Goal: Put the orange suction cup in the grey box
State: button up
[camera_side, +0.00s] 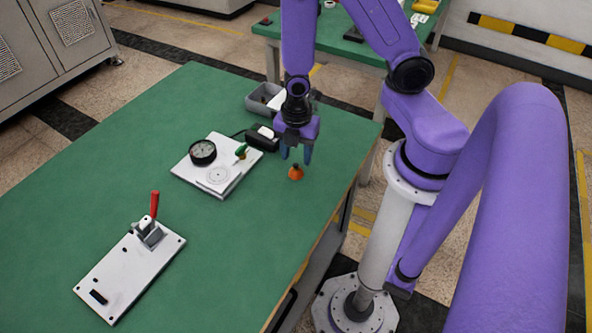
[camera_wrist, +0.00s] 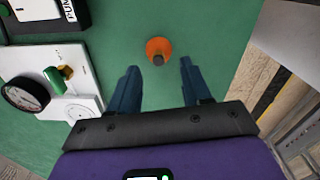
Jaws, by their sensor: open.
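The orange suction cup (camera_side: 295,173) stands on the green table with its dark fitting up. In the wrist view the orange suction cup (camera_wrist: 158,48) lies beyond the fingertips, roughly midway between their lines. My gripper (camera_side: 296,158) is open and empty above the table, close over the cup; its blue fingers also show in the wrist view (camera_wrist: 156,72). My wrist hides part of the box, and the box is not clear in the wrist view.
A white plate with a dial gauge (camera_side: 203,152) and a green-handled valve (camera_side: 240,151) lies left of my gripper. A black device (camera_side: 262,138) sits close behind it. A red-handled clamp (camera_side: 152,232) on a white plate is at front left. The table's right edge is near.

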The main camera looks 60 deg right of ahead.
aim_at(296, 164)
jog(key=shift+w+f, duration=0.1)
jog(key=shift+f, duration=1.45)
grip_shut()
